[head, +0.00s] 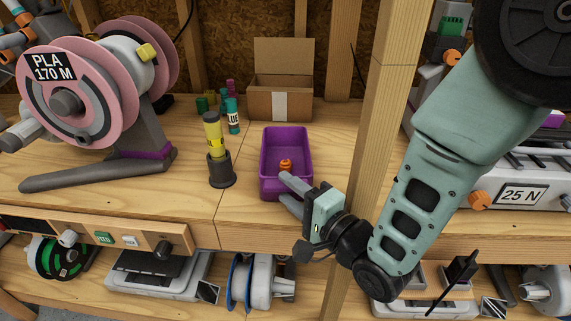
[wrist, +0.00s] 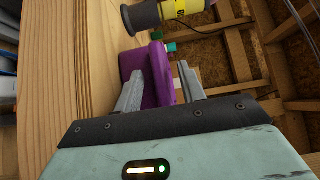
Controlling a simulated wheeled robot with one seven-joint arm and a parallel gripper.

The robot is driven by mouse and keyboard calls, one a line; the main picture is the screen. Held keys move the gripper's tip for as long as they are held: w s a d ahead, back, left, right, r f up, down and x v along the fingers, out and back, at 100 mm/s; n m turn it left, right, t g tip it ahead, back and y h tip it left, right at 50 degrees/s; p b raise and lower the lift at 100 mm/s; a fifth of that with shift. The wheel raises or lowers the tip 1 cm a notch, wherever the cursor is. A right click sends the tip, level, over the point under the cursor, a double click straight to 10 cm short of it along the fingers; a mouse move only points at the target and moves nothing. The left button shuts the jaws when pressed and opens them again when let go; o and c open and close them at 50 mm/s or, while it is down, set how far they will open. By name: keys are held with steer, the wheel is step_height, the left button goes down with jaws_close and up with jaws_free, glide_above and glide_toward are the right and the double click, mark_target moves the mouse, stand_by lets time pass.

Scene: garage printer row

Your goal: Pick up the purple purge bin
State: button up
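The purple purge bin (head: 270,187) stands upright on the wooden bench, open at the top, with a small orange piece (head: 286,164) inside. My gripper (head: 282,185) is at the bin's near right part, reaching in from the lower right. Its two fingers are apart. In the wrist view the purple bin (wrist: 160,82) shows between the fingertips of my gripper (wrist: 160,75), one finger on each side of a wall. Whether either finger touches the wall is hard to tell. Part of the bin's near end is hidden behind the fingers.
A yellow tube in a dark holder (head: 220,170) stands left of the bin. An open cardboard box (head: 279,100) is behind it. A wooden post (head: 377,130) rises close on the right, beside my arm. A pink spool (head: 70,100) stands at the far left.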

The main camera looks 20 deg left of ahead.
jaws_close()
